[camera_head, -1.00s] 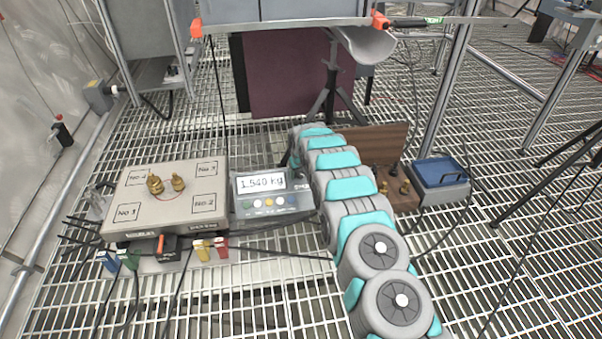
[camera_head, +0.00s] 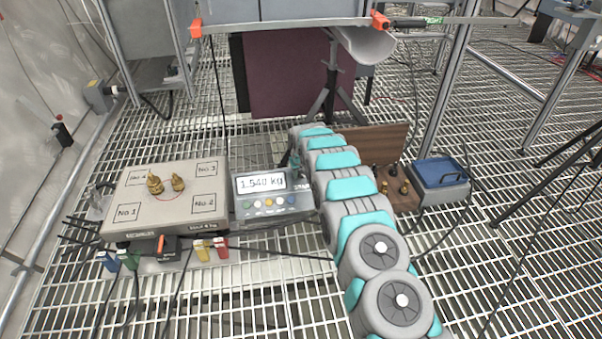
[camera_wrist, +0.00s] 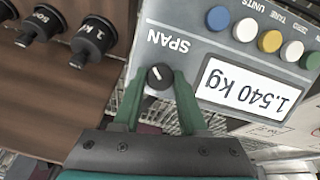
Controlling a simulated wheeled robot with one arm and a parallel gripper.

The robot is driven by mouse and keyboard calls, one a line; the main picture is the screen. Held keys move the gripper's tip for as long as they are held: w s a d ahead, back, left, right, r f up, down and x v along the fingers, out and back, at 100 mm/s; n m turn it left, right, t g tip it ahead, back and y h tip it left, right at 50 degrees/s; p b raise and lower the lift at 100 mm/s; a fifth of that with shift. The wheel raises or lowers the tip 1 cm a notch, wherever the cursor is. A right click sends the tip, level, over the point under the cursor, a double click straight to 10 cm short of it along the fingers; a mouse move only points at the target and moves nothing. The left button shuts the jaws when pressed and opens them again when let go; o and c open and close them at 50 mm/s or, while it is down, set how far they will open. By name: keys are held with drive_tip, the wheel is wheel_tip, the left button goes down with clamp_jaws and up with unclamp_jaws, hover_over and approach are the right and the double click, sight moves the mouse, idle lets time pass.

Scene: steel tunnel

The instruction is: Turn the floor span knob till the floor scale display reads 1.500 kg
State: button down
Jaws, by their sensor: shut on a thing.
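The floor scale display (camera_head: 261,182) reads 1.540 kg in the head view. It shows upside down in the wrist view (camera_wrist: 247,88), with the same reading. The black span knob (camera_wrist: 160,76) sits beside the printed word SPAN, and its white pointer line is visible. My gripper (camera_wrist: 159,84) has its two green fingers on either side of the knob, shut on it. In the head view my arm hides the knob. The scale platform (camera_head: 130,196) carries two brass weights (camera_head: 166,183) near its middle.
A wooden stand (camera_wrist: 70,85) with black weights, one marked 1 kg, is close to my gripper. A blue-topped box (camera_head: 441,172) stands to its right in the head view. Cables (camera_head: 290,254) cross the grating in front of the scale.

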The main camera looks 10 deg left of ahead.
drive_tip(key=shift+n, duration=0.3)
drive_tip(key=n, duration=0.3)
drive_tip(key=shift+t+h+p, duration=0.3)
drive_tip(key=shift+h+p, duration=0.1)
drive_tip(key=n, duration=0.4)
drive_tip(key=shift+s+a+n+t, duration=0.1)
drive_tip(key=shift+a+n+t, duration=0.05)
drive_tip(key=shift+n+t, duration=0.25)
drive_tip(key=shift+c, duration=2.2)
unclamp_jaws()
drive_tip(key=p+v, duration=0.1)
drive_tip(key=v, duration=0.6)
drive_tip(key=shift+s+a+r, duration=0.15)
drive_tip(key=shift+s+r, duration=0.1)
